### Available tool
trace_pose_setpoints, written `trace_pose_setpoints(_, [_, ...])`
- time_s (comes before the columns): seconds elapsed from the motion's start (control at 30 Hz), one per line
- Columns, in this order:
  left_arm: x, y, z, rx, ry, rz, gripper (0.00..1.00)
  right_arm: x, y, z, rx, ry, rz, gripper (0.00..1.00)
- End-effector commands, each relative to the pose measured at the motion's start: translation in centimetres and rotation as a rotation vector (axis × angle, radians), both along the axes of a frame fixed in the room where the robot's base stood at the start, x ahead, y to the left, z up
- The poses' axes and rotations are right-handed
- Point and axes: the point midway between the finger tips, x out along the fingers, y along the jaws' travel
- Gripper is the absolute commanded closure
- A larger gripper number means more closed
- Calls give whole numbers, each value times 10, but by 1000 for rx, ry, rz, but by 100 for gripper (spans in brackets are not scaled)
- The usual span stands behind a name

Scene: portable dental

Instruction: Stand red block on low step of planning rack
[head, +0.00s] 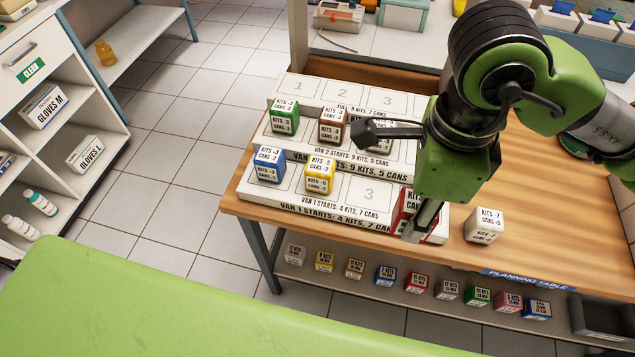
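The planning rack (300,207) is a white stepped stand on the wooden table, with numbered slots and printed text on each step. The red block (403,205) is at the right end of the low step, right of the bare slot 3. It looks upright, partly hidden by a finger; its base contact is unclear. My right gripper (388,182) is open, fingers spread wide, above the rack's right part; one finger is over the middle step, the other beside the red block. A blue block (268,165) and a yellow block (319,175) stand on the low step. My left gripper is not in view.
Green (284,118) and brown (332,125) blocks stand on the middle step, with another partly behind my finger. A white block (484,225) stands on the table right of the rack. Several blocks line the lower shelf (350,283). A green padded surface (180,305) fills the lower left.

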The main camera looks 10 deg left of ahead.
Motion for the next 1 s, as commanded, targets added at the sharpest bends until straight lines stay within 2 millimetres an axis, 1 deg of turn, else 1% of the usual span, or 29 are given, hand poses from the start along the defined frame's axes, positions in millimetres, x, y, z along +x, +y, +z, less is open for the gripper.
trace_pose_setpoints(0.03, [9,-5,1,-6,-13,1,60,1,0,0,0,0,-3,90])
trace_pose_setpoints(0.1, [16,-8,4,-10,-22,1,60,5,3,-1,0,2,-4,90])
trace_pose_setpoints(0.17, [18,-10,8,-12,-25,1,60,13,7,-4,0,4,-5,90])
trace_pose_setpoints(0.2, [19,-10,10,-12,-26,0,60,20,11,-8,-2,4,-6,90])
trace_pose_setpoints(0.33, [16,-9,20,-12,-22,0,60,48,26,-20,-1,5,-5,90])
trace_pose_setpoints(0.5, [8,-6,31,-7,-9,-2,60,82,44,-38,-2,3,-5,90])
trace_pose_setpoints(0.63, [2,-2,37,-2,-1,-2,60,100,53,-66,-2,5,-3,90])
trace_pose_setpoints(0.7, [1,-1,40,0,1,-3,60,107,58,-77,-1,4,-2,90])
trace_pose_setpoints(0.8, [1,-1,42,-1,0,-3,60,115,61,-87,0,2,-1,90])
trace_pose_setpoints(1.0, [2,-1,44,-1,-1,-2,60,122,65,-97,-1,0,-1,90])
